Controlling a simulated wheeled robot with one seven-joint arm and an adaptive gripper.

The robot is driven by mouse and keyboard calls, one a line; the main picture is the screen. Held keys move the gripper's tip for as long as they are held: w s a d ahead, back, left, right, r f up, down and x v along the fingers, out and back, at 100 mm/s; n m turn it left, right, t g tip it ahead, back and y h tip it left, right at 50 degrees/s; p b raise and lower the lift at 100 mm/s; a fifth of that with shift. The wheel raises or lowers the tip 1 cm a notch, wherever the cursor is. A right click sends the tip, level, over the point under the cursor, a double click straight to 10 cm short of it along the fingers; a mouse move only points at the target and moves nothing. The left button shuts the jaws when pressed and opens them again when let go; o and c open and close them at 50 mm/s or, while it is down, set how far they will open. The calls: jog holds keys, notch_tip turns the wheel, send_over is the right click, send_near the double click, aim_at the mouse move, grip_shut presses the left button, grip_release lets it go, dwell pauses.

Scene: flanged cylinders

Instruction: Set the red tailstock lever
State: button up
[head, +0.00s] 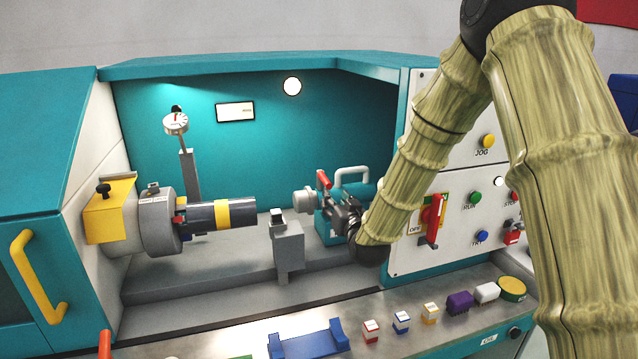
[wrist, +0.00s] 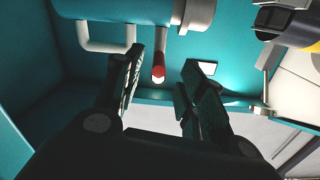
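The red tailstock lever (head: 323,180) stands up from the teal tailstock (head: 328,228) in the head view. It leans a little to the left. In the wrist view the lever (wrist: 158,74) shows its red end between my two fingers, with a gap on both sides. My gripper (wrist: 166,72) is open and empty. In the head view my gripper (head: 343,212) is beside the tailstock, close to the lever, and partly covers the tailstock. How far the fingers are from the lever in depth is hard to tell.
A pale handle (head: 352,172) arches behind the lever. The grey chuck (head: 158,225) holds a dark cylinder with a yellow band (head: 222,214). A grey block (head: 288,248) stands between them. Small brushes and blocks line the front ledge.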

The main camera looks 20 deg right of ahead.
aim_at(324, 179)
jog(key=shift+w+d+r, duration=0.1)
jog(key=shift+w+r, duration=0.6)
jog(key=shift+r, duration=0.15)
jog(key=w+p, duration=0.3)
jog(key=w, duration=0.7)
jog(key=shift+w+f, duration=0.1)
jog(key=shift+w, duration=0.05)
jog(key=shift+c, duration=0.5)
grip_shut()
